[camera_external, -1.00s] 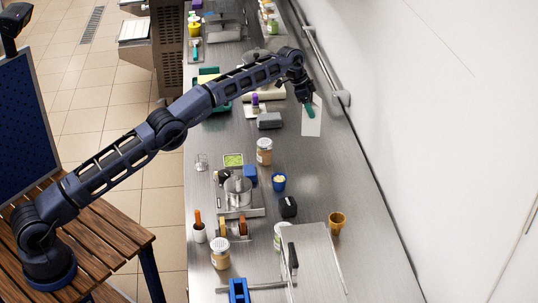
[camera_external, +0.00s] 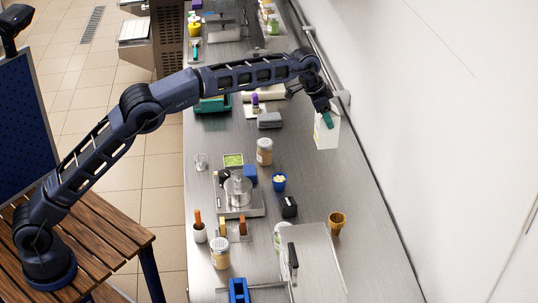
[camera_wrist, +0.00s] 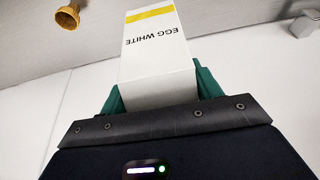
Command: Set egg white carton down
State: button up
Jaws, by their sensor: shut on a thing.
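The egg white carton (camera_external: 327,134) is white with a yellow band and the words "EGG WHITE", seen in the wrist view (camera_wrist: 158,60). My gripper (camera_external: 325,117) is shut on it, with a green finger on each side in the wrist view (camera_wrist: 155,92). In the external view the carton hangs beneath my gripper, near the wall side of the steel counter (camera_external: 310,185). I cannot tell whether its bottom touches the counter.
An orange-brown cup (camera_external: 337,222) stands toward the near right; it also shows in the wrist view (camera_wrist: 68,18). A blue cup (camera_external: 279,182), a jar (camera_external: 264,151), a scale (camera_external: 240,205) and a grey block (camera_external: 269,120) stand left of the carton. Counter between carton and orange-brown cup is clear.

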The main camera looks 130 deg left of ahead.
aim_at(325, 138)
jog(key=shift+w+d, duration=0.1)
jog(key=shift+d, duration=0.2)
notch_tip(325, 138, down, 20)
jog(key=shift+r, duration=0.15)
dwell(0.4)
jog(key=o, duration=1.4)
jog(key=shift+f, duration=0.2)
jog(key=shift+c, duration=0.2)
jog(key=shift+r, duration=0.1)
jog(key=v, duration=1.2)
jog(key=shift+w+d+r, duration=0.1)
